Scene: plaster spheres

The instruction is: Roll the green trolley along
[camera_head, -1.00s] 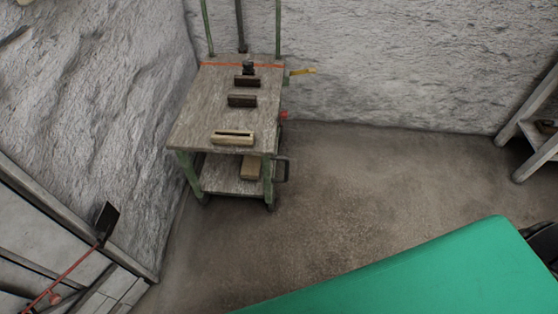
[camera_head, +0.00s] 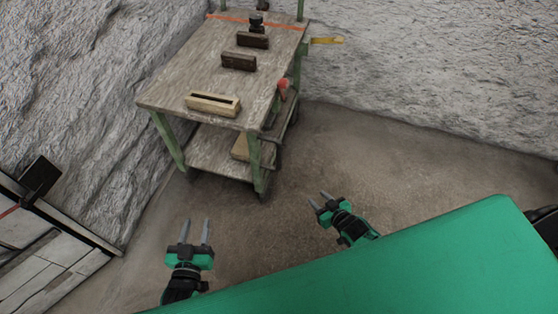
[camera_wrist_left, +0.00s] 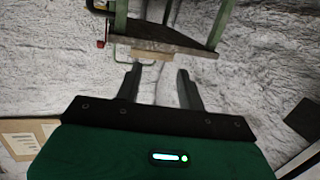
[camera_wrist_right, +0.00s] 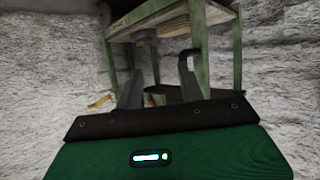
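The trolley (camera_head: 170,88) has a worn wooden top, a lower shelf and green legs, and stands against the rough wall in the head view. It also shows in the left wrist view (camera_wrist_left: 175,43) and the right wrist view (camera_wrist_right: 203,68). My left gripper (camera_head: 195,232) is open and empty, in front of the trolley's near left side and apart from it. My right gripper (camera_head: 319,202) is open and empty, to the right of the trolley's near right leg and apart from it. The trolley's far legs are mostly hidden.
On the trolley top lie a pale slotted block (camera_head: 212,104), two dark blocks (camera_head: 239,62) and a small dark object (camera_head: 257,22). A white panelled piece (camera_head: 45,262) stands at the lower left. Bare floor (camera_head: 400,165) lies to the right.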

